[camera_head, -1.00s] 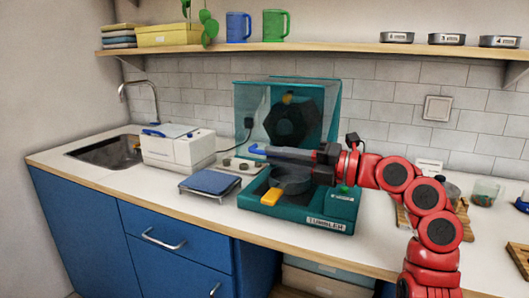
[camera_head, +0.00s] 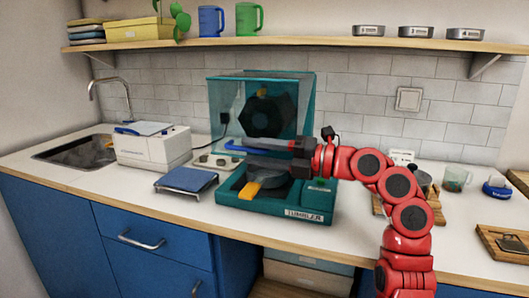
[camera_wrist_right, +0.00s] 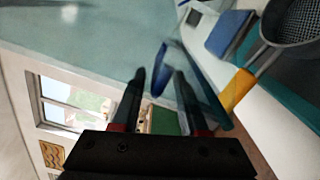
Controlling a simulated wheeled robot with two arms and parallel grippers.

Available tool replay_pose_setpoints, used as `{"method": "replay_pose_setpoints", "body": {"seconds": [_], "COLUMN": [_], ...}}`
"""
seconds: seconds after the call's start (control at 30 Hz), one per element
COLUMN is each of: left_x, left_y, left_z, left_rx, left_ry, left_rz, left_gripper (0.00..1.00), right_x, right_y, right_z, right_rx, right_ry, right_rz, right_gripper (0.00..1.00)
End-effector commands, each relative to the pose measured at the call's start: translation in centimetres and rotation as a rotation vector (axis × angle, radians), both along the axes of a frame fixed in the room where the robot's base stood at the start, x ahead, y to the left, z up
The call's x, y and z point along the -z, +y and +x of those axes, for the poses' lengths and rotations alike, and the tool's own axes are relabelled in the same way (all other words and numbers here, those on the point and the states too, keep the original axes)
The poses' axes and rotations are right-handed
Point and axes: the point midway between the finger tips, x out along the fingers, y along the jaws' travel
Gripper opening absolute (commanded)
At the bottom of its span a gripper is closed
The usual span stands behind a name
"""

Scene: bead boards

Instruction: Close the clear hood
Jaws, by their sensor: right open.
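The clear hood (camera_head: 222,112) stands raised over the back of the teal tumbler machine (camera_head: 305,214). Its see-through panel (camera_wrist_right: 90,35) fills the upper left of the right wrist view. A blue bar (camera_head: 234,147), apparently the hood's handle, shows at the tips of my right gripper (camera_head: 256,147). In the right wrist view the blue bar (camera_wrist_right: 160,68) lies between the open fingertips of my right gripper (camera_wrist_right: 160,76), with no visible grip on it. A dark drum with a yellow-orange handle (camera_head: 250,189) sits in the base below the gripper. My left gripper is not in view.
A blue-topped scale (camera_head: 187,180) and a white box-shaped device (camera_head: 152,146) stand left of the machine. A sink (camera_head: 75,150) is at far left. Wooden boards (camera_head: 498,243) and a clear cup (camera_head: 456,179) are at right. A shelf (camera_head: 290,41) runs above.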

Motion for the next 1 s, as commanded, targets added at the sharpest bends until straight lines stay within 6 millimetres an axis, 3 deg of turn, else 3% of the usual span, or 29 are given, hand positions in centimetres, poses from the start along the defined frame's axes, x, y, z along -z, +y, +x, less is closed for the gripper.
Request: {"method": "replay_pose_setpoints", "body": {"seconds": [0.17, 0.7, 1.0], "left_x": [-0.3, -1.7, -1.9], "left_y": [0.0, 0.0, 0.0], "left_z": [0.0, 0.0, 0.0], "left_rx": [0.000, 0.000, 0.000], "left_ry": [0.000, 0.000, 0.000], "left_rz": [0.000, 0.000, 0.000], "left_gripper": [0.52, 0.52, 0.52], "right_x": [-0.1, 0.0, 0.1], "right_y": [-1.6, -14.1, -16.6], "right_z": [-0.4, -4.4, -5.3], "right_rx": [0.002, 0.007, 0.002], "right_ry": [-0.001, -0.001, 0.001], "right_rz": [-0.001, 0.002, 0.000], "right_gripper": [0.43, 0.43, 0.43]}}
